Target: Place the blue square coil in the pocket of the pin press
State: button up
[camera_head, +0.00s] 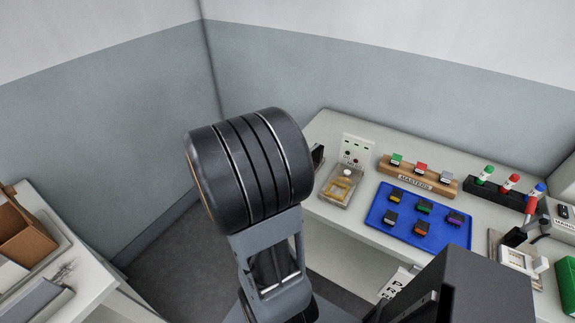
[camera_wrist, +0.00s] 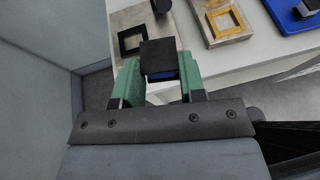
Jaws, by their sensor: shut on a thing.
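My gripper (camera_wrist: 157,82) is shut on a black block with a blue band (camera_wrist: 161,76), which I take for the blue square coil; it sits between the green fingers. In the wrist view, a grey metal plate with a dark square pocket (camera_wrist: 114,25) lies just beyond the held coil, and a dark round part shows above it. I take this for the pin press, but its label is not visible. The coil appears apart from the pocket, nearer the camera; its height is hard to tell. In the head view my arm hides the gripper and coil.
A fixture with a yellow square frame (camera_head: 331,198) stands beside a blue tray (camera_head: 458,241) of several coloured blocks. Behind are a wooden masters rack (camera_head: 440,184) and a black rack (camera_head: 497,194). A red-handled press (camera_head: 529,211) is at right. The table's edge is close below the plate.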

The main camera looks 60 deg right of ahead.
jog(key=shift+w+d+r+n+t, duration=0.25)
jog(key=shift+d+r+n+t, duration=0.05)
jog(key=shift+r+n+t, duration=0.1)
jog(key=shift+w+d+r+n+t, duration=0.25)
jog(key=shift+r+n+t, duration=0.05)
jog(key=shift+r+t, duration=0.1)
jog(key=w+d+f, duration=0.1)
jog(key=d+f, duration=0.1)
jog(key=d, duration=0.2)
jog(key=w+d+f, duration=0.1)
jog(key=d+f, duration=0.2)
jog(key=d, duration=0.1)
jog(key=w+d+f, duration=0.1)
jog(key=d+f, duration=0.2)
jog(key=d, duration=0.1)
jog(key=shift+w+d+f, duration=0.15)
jog(key=shift+w+d, duration=0.05)
jog(key=shift+w, duration=0.2)
jog(key=shift+w+d+f, duration=0.1)
jog(key=shift+d+f, duration=0.35)
jog(key=shift+f, duration=0.15)
notch_tip(320, 180, down, 3)
jog(key=shift+r+p, duration=0.1)
jog(key=shift+p, duration=0.3)
jog(key=shift+f, duration=0.25)
jog(key=o, duration=0.8)
jog(key=shift+o, duration=0.6)
jog(key=shift+r, duration=0.1)
